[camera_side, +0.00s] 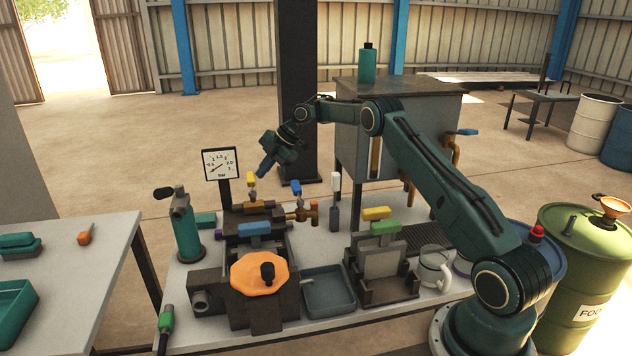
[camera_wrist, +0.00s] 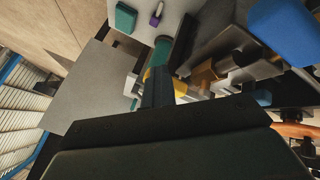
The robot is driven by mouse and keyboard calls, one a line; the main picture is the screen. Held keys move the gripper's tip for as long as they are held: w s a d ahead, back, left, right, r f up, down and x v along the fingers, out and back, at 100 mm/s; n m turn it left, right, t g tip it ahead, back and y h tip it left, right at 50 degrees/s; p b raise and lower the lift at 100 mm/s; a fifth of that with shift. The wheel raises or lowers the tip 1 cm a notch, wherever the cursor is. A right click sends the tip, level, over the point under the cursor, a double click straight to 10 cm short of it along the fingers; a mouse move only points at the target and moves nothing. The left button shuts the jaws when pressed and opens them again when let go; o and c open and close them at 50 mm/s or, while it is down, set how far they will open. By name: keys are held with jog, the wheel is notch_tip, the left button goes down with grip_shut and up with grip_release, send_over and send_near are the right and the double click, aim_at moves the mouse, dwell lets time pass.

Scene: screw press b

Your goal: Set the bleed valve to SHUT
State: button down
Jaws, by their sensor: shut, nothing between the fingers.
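Two small levered valves stand at the back of the press, one with a yellow lever (camera_side: 251,180) and one with a blue lever (camera_side: 295,187). No readable label shows which is the bleed valve. A brass fitting (camera_side: 303,214) sits below the blue lever. My gripper (camera_side: 262,173) is shut and empty, pointing down just right of the yellow lever. I cannot tell if it touches that lever. In the wrist view the fingers (camera_wrist: 157,82) partly hide a yellow part. A dial gauge (camera_side: 221,164) stands behind, its needle pointing lower left.
The press has an orange handwheel (camera_side: 258,273) in front. A white-tipped post (camera_side: 336,183) rises right of the blue lever. Air above the press is mostly free.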

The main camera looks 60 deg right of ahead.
jog(key=v, duration=0.7)
jog(key=shift+r, duration=0.25)
jog(key=shift+s+d, duration=0.1)
jog(key=shift+r, duration=0.1)
jog(key=s+a+r+m+h, duration=0.1)
jog(key=s+a+r+m, duration=0.3)
jog(key=a+r, duration=0.7)
jog(key=s+a+r+m+h, duration=0.1)
jog(key=s+a+r+m, duration=0.1)
jog(key=s+a+r, duration=0.3)
jog(key=s+a+r+m, duration=0.2)
jog(key=s+a+m, duration=0.15)
jog(key=s, duration=0.35)
jog(key=s+a+f+m+h, duration=0.1)
jog(key=s+f+m, duration=0.1)
jog(key=s, duration=0.7)
jog(key=s+a+f+m, duration=0.2)
jog(key=s+f+m, duration=0.1)
jog(key=s, duration=0.6)
jog(key=s+a+f+m+h, duration=0.1)
jog(key=s+f+m, duration=0.1)
jog(key=s, duration=0.7)
jog(key=shift+s+a+f+h, duration=0.2)
jog(key=shift+a+f+h, duration=0.1)
jog(key=shift+a, duration=0.1)
